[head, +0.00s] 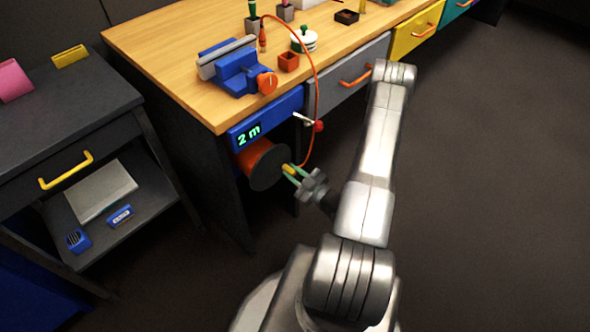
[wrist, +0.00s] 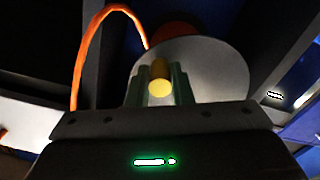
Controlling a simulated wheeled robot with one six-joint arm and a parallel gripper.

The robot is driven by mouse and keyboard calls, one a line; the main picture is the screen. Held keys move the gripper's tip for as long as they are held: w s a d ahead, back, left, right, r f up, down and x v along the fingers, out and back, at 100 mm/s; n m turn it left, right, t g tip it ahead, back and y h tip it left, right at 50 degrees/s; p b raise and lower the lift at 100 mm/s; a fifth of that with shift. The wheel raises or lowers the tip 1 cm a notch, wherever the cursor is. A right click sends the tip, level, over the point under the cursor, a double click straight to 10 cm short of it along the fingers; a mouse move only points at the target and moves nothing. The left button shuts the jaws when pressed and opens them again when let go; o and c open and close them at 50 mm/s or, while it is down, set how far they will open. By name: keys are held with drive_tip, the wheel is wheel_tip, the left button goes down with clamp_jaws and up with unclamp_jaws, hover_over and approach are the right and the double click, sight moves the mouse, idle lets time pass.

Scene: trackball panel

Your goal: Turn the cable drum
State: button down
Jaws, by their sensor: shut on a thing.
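The cable drum (head: 268,167) hangs under the workbench's left front corner, with an orange core and a dark round flange facing out. Its flange also shows in the wrist view (wrist: 215,75). A yellow crank knob (head: 288,169) sticks out from the flange. My gripper (head: 291,173) is shut on this knob, and the wrist view shows the yellow knob (wrist: 160,80) between the two greenish fingers. An orange cable (head: 317,95) runs from the bench top down to the drum. A blue display (head: 250,133) above the drum reads "2 m".
A small lever with a red knob (head: 319,126) sits right of the display, close to the cable. A blue vise (head: 240,72) with an orange knob stands on the bench top. A dark side cabinet (head: 75,120) stands at left. The floor at right is clear.

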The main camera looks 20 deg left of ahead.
idle(0.4)
drive_tip(key=c, duration=1.3)
unclamp_jaws()
drive_tip(key=shift+d, duration=0.1)
drive_tip(key=p+v, duration=0.1)
drive_tip(key=v, duration=1.2)
drive_tip(key=shift+s+d, duration=0.25)
drive_tip(key=shift+d, duration=0.05)
drive_tip(key=shift+f, duration=0.1)
drive_tip(key=b+x, duration=0.1)
drive_tip(key=x, duration=1.3)
drive_tip(key=shift+d, duration=0.1)
